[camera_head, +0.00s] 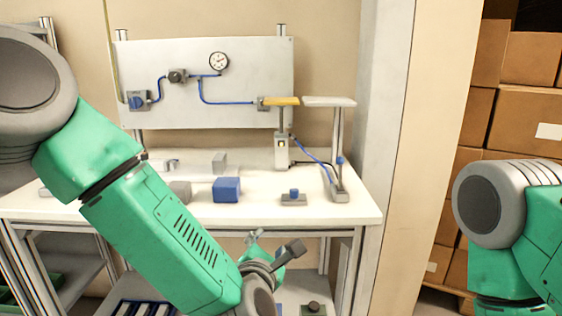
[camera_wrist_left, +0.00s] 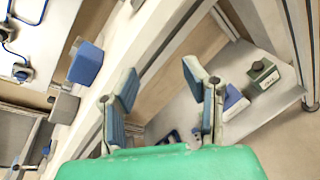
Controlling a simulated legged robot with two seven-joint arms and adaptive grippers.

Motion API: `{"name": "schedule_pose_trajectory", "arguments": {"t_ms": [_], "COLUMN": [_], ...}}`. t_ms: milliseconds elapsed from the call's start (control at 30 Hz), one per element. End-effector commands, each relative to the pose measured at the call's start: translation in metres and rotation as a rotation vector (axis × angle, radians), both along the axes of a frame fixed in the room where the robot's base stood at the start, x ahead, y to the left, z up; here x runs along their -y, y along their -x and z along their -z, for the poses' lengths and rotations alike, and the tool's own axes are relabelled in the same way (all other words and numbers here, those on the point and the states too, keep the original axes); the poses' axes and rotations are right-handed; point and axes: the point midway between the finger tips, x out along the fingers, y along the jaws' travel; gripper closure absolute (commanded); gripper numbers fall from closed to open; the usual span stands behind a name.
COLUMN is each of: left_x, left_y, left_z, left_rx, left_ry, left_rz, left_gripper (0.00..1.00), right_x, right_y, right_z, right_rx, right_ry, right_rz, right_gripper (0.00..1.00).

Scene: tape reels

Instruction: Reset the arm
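My left arm (camera_head: 165,225) is green and grey and reaches from the left down across the front of the white table. Its gripper (camera_head: 273,244) is in front of the table edge, below the tabletop. In the left wrist view the left gripper (camera_wrist_left: 160,80) has its two fingers spread wide apart, with nothing between them. My right arm (camera_head: 510,225) shows at the right edge, bent, beside the cardboard boxes. The right gripper is out of the picture.
A panel (camera_head: 200,112) with a gauge stands behind. Cardboard boxes (camera_head: 520,120) are stacked at right.

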Motion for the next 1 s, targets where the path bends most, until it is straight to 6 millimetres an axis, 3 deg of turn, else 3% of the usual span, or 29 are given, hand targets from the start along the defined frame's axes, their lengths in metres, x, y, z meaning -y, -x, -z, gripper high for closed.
{"name": "schedule_pose_trajectory", "arguments": {"t_ms": [167, 267, 400, 533, 700, 800, 900, 1000], "left_x": [-0.028, -0.056, -0.105, -0.155, -0.214, -0.238, -0.251, -0.257], "left_y": [0.029, 0.062, 0.126, 0.198, 0.288, 0.326, 0.348, 0.357], "left_z": [0.074, 0.128, 0.200, 0.248, 0.279, 0.283, 0.284, 0.284], "left_rx": [-0.116, -0.205, -0.323, -0.405, -0.434, -0.418, -0.398, -0.386], "left_ry": [-0.377, -0.662, -1.067, -1.367, -1.599, -1.652, -1.673, -1.678], "left_rz": [0.165, 0.330, 0.655, 1.017, 1.504, 1.720, 1.854, 1.912], "left_gripper": [0.60, 0.60, 0.60, 0.60, 0.60, 0.60, 0.60, 0.60], "right_x": [0.000, 0.000, 0.000, 0.000, 0.000, 0.000, 0.000, 0.000], "right_y": [0.000, 0.000, 0.000, 0.000, 0.000, 0.000, 0.000, 0.000], "right_z": [-0.001, -0.002, -0.004, -0.005, -0.007, -0.007, -0.008, -0.008], "right_rx": [0.000, 0.000, 0.000, 0.000, 0.000, 0.000, 0.000, 0.000], "right_ry": [0.000, 0.000, 0.000, 0.000, 0.000, 0.000, 0.000, 0.000], "right_rz": [0.000, 0.000, 0.000, 0.000, 0.000, 0.000, 0.000, 0.000], "right_gripper": [0.60, 0.60, 0.60, 0.60, 0.60, 0.60, 0.60, 0.60]}}
